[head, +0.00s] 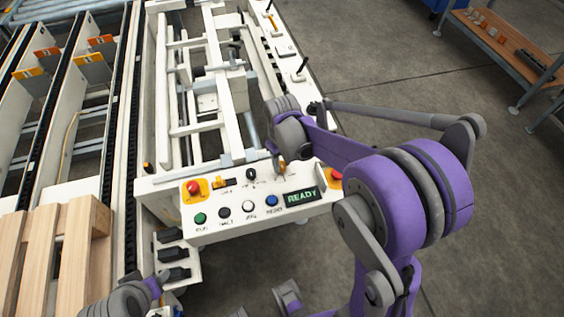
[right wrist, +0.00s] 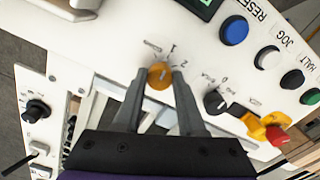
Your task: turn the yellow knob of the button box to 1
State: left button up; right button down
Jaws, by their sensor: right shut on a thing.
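The yellow knob (right wrist: 159,75) is on the white button box (head: 235,229), to the left of the blue button in the right wrist view. In the head view the knob (head: 282,167) shows just above the READY display. My right gripper (right wrist: 157,84) is shut on the knob, one finger on each side. Marks that look like 1 and 2 stand beyond the knob in the wrist view. A light line on the knob points roughly towards them, but its exact setting is hard to tell. My left arm shows at the bottom left of the head view; its fingers are not clearly visible.
Green, white and blue buttons, a black knob (right wrist: 215,102) and a red stop button (right wrist: 277,135) sit close to the right gripper. The READY display (head: 301,197) is lit green. Wooden pallet boards (head: 45,250) and conveyor rails lie to the left.

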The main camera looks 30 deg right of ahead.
aim_at(282, 166)
jog(key=shift+m, duration=0.4)
jog(key=c, duration=0.5)
grip_release()
notch_tip(282, 166, up, 11)
jog(key=p, duration=0.1)
jog(key=shift+f, duration=0.1)
dwell(0.5)
jog(key=s+a+t+p, duration=0.2)
jog(key=s+a, duration=0.1)
jog(key=s, duration=0.4)
jog(key=s+a+r+m+t+p, duration=0.1)
jog(key=s+a+t+p, duration=0.1)
jog(key=s, duration=0.6)
jog(key=shift+a+t, duration=0.7)
jog(key=shift+a, duration=0.1)
